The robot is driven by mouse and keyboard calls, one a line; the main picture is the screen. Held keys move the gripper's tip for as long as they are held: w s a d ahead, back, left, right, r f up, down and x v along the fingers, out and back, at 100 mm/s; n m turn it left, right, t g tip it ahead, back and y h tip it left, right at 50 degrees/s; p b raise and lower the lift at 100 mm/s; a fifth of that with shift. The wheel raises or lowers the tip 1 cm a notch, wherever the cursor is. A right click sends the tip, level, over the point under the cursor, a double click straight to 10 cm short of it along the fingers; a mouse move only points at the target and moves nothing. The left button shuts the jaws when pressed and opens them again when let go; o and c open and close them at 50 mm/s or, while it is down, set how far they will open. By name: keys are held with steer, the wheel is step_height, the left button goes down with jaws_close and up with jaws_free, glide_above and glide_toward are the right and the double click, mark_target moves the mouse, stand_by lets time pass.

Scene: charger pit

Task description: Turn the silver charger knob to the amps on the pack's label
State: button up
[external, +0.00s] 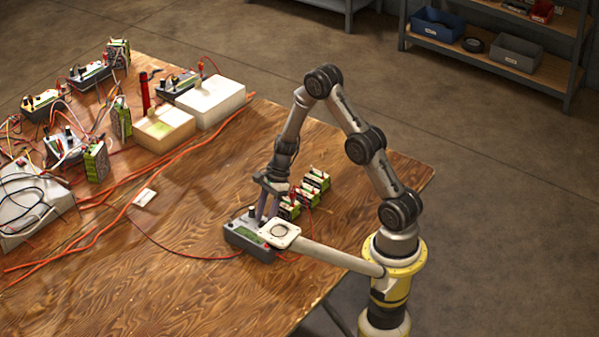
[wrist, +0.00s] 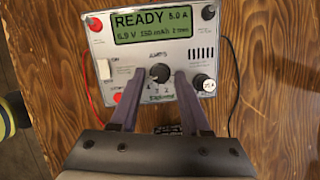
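The silver charger (wrist: 100,52) stands on the table below my gripper; it also shows in the external view (external: 236,238). Its green screen (wrist: 165,24) reads READY, with an amps figure that looks like 3.0 or 5.0 A. The dark round knob (wrist: 160,72) under the word AMPS is in the middle of its face. My gripper (wrist: 161,79) is open, one finger on each side of the knob, with visible gaps. Green-and-black packs (external: 313,185) stand behind the charger in the external view. Their labels are too small to read there.
A round white-and-black part (wrist: 203,83) is on the charger's right, and a pale switch (wrist: 104,69) on its left. Other chargers (external: 90,76), wires and pale boxes (external: 210,103) crowd the table's far left. Bare wood (external: 165,285) lies in front.

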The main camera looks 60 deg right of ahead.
jaws_close()
steer(key=shift+n, duration=0.3)
steer(key=shift+w+n+g, duration=0.1)
steer(key=shift+n+g, duration=0.25)
steer(key=shift+n, duration=1)
steer(key=shift+w+n+g, duration=0.1)
steer(key=shift+n+g, duration=0.25)
steer(key=shift+n, duration=1)
steer(key=shift+o, duration=1.3)
jaws_free()
